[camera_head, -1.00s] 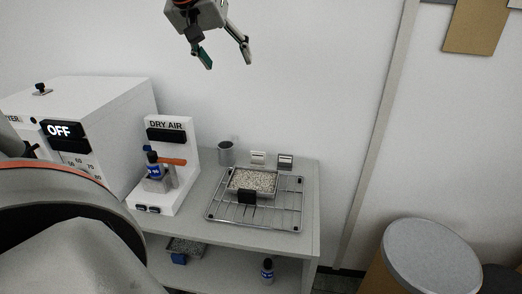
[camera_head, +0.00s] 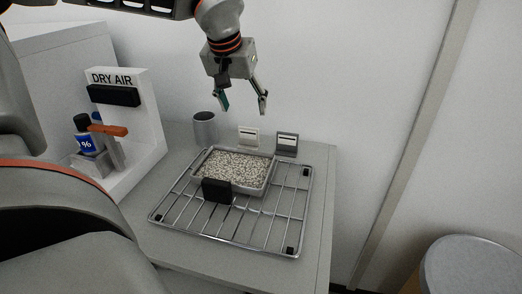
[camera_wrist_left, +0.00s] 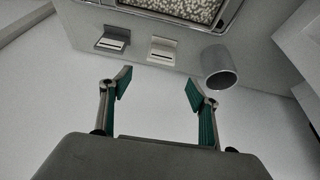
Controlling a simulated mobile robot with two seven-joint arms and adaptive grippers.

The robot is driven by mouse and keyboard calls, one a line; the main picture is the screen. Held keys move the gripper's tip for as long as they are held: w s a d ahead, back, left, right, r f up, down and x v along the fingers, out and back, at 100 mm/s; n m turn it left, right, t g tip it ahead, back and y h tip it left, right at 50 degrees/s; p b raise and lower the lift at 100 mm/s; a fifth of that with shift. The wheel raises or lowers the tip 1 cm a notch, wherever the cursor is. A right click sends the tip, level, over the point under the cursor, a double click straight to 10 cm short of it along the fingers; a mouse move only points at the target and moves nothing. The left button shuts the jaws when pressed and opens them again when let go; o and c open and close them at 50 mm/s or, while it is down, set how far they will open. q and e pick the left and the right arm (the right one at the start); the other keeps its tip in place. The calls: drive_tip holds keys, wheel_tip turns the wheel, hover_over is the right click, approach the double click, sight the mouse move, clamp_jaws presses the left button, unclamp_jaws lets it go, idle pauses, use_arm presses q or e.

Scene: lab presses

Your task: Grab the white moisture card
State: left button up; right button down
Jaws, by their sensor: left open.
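The white moisture card (camera_head: 248,135) stands in a small holder at the back of the table, behind the pellet tray. It also shows in the left wrist view (camera_wrist_left: 162,50), between a darker grey card and a grey cup. My left gripper (camera_head: 244,109) is open and empty, above and slightly left of the white card in the head view. In the left wrist view its two green-padded fingers (camera_wrist_left: 158,90) are spread, with the white card beyond them and apart from them. My right gripper is not in view.
A grey card holder (camera_head: 286,144) stands just right of the white card. A grey cup (camera_head: 204,129) stands to its left. In front, a pellet tray (camera_head: 207,181) sits on a wire rack (camera_head: 262,232). The dry-air unit (camera_head: 147,122) is at left.

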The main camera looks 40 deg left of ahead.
use_arm(q)
hover_over(248, 130)
drive_tip(key=s+d, duration=0.1)
drive_tip(key=s, duration=0.1)
wheel_tip(248, 130, down, 4)
drive_tip(key=shift+g, duration=0.3)
drive_tip(key=b+x, duration=0.2)
drive_tip(key=x, duration=0.5)
drive_tip(key=shift+f+b, duration=0.1)
drive_tip(key=shift+b, duration=0.2)
drive_tip(key=shift+c, duration=0.7)
drive_tip(key=c, duration=0.9)
